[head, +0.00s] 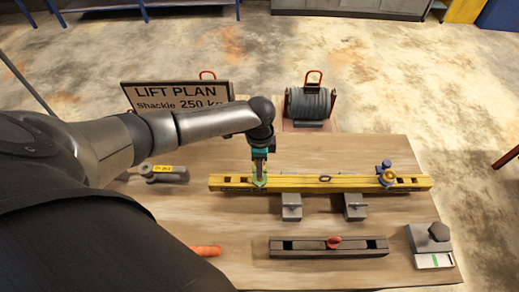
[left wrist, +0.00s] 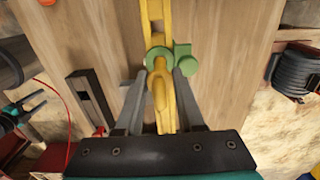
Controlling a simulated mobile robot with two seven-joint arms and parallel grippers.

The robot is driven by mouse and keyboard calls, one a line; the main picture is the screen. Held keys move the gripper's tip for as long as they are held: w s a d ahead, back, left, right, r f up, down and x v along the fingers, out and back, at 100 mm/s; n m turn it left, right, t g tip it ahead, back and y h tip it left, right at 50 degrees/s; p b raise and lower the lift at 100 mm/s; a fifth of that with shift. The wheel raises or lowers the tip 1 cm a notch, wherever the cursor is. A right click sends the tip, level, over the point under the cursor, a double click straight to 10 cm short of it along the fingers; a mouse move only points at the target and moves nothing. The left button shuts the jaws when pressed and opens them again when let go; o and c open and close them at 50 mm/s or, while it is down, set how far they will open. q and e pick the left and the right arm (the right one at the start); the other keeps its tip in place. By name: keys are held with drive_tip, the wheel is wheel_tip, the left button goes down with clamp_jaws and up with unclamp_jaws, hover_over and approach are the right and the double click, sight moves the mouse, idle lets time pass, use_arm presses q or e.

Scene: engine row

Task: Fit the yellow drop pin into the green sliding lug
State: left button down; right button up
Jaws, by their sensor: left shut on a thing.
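The green sliding lug (head: 260,181) sits on the left part of the long yellow beam (head: 310,184). In the left wrist view the lug (left wrist: 184,58) shows a round ring and a block beside it. My left gripper (head: 259,168) points down at the lug. It is shut on the yellow drop pin (left wrist: 158,94), whose rounded yellow body lies between the fingers (left wrist: 164,75). The pin is over or at the lug's ring; its lower end is hidden, so I cannot tell how deep it sits. My right gripper (left wrist: 38,103) shows at the left wrist view's edge, fingers apart and empty.
A blue lug (head: 385,170) with a yellow ring stands on the beam's right end. Grey blocks (head: 291,207) sit in front of the beam. A dark slotted rail (head: 290,247) with a red knob lies nearer. A sign (head: 177,96) and cable drum (head: 310,103) stand behind the table.

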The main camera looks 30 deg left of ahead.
use_arm(q)
drive_tip(key=shift+f+b, duration=0.7)
drive_tip(key=shift+f, duration=0.4)
drive_tip(key=shift+c, duration=2.2)
unclamp_jaws()
drive_tip(key=shift+r, duration=0.1)
drive_tip(key=shift+w+a+r, duration=0.1)
drive_tip(key=shift+r, duration=0.2)
drive_tip(key=r, duration=1.4)
drive_tip(key=shift+s+d+r, duration=0.25)
drive_tip(key=shift+s, duration=0.05)
